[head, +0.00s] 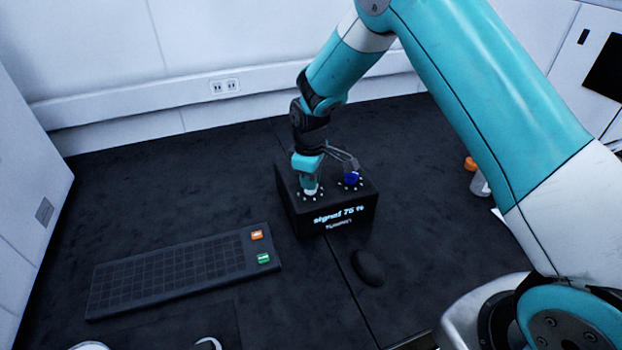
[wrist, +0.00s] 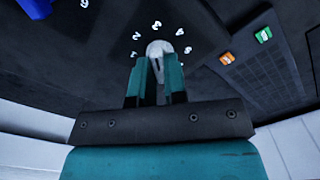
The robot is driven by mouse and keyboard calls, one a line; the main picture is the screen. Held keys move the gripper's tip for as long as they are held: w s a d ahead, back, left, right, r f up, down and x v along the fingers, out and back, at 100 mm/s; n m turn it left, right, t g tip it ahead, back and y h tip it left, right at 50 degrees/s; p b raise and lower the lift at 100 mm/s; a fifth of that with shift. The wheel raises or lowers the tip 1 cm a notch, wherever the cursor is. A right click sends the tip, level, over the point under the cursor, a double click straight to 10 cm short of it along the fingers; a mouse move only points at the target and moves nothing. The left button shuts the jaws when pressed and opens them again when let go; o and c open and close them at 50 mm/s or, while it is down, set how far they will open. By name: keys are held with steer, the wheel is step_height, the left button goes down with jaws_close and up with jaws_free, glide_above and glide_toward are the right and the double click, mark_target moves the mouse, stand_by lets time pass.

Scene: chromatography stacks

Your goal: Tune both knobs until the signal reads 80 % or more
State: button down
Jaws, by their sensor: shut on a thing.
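A dark box (head: 312,219) stands on the black bench in the head view, and its front display reads "signal 76 %". A blue knob (head: 352,178) sits on the right of its top. A pale knob (wrist: 160,48) with a ring of numbers around it sits on the left. My gripper (head: 310,188) is over the left knob, pointing down. In the wrist view its two teal fingers (wrist: 155,82) are closed on the pale knob. The blue knob shows only partly at the wrist view's top left corner (wrist: 38,6), and nothing holds it.
A black keyboard (head: 180,272) with an orange key (head: 257,235) and a green key (head: 263,258) lies left of the box. A black mouse (head: 368,267) lies in front. A bottle with an orange cap (head: 470,164) stands to the right. The bench behind the box is clear.

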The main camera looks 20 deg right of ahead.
steer(key=shift+m, duration=0.5)
steer(key=c, duration=1.2)
jaws_free()
steer(key=shift+o, duration=0.2)
steer(key=shift+r, duration=0.1)
step_height(320, 180, up, 17)
steer(key=b, duration=0.2)
steer(key=shift+r, duration=0.15)
